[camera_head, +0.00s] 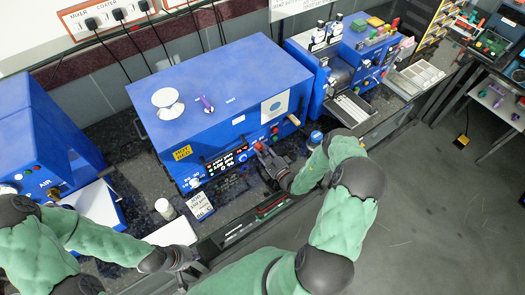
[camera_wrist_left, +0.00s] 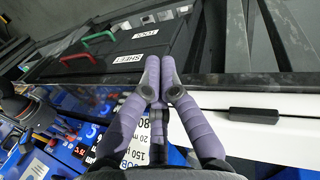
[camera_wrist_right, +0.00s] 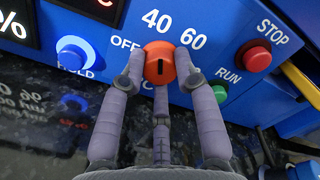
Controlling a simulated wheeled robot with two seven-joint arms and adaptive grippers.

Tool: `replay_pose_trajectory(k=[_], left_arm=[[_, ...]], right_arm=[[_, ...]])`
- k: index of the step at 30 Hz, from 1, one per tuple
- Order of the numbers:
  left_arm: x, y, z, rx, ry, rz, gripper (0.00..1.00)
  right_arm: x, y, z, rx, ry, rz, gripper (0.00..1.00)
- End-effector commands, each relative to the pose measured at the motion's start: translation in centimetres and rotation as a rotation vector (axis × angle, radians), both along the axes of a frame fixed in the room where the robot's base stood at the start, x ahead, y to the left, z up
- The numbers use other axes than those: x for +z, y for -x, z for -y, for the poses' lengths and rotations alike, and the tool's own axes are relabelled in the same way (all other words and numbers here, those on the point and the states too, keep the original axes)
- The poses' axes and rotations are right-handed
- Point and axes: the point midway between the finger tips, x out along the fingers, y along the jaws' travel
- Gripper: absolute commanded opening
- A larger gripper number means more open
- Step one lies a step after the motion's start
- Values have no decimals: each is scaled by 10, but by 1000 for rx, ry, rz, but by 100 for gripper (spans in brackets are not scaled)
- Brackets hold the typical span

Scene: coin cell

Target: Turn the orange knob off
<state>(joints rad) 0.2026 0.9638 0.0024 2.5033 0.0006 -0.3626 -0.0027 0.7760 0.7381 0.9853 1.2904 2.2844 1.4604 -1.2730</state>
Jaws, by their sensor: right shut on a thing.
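The orange knob (camera_wrist_right: 158,54) is on the blue machine's front panel in the right wrist view, with OFF at its upper left, 40 above and 60 at its upper right. Its dark slot stands roughly upright in that view; I cannot tell which end is the pointer. My right gripper (camera_wrist_right: 160,68) is shut on the knob, fingers at its left, right and lower side. In the head view this gripper (camera_head: 260,150) is at the panel and largely hides the knob. My left gripper (camera_head: 198,268) is low at the left; its fingertips (camera_wrist_left: 160,80) are together, with nothing visible between them.
A red STOP button (camera_wrist_right: 257,59) and a green RUN button (camera_wrist_right: 220,93) sit right of the knob, and a blue knob (camera_wrist_right: 72,52) sits left.

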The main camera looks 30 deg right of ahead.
Motion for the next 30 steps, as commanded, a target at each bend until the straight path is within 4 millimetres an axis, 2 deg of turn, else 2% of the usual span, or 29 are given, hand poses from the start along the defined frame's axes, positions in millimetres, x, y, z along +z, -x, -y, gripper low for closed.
replay_pose_trajectory(k=[3,30], left_arm=[[-3,0,0,0,0,0,0],[-16,0,0,0,0,0,0]], right_arm=[[-5,3,-1,-1,105,-3,0],[-3,2,0,1,925,64,0]])
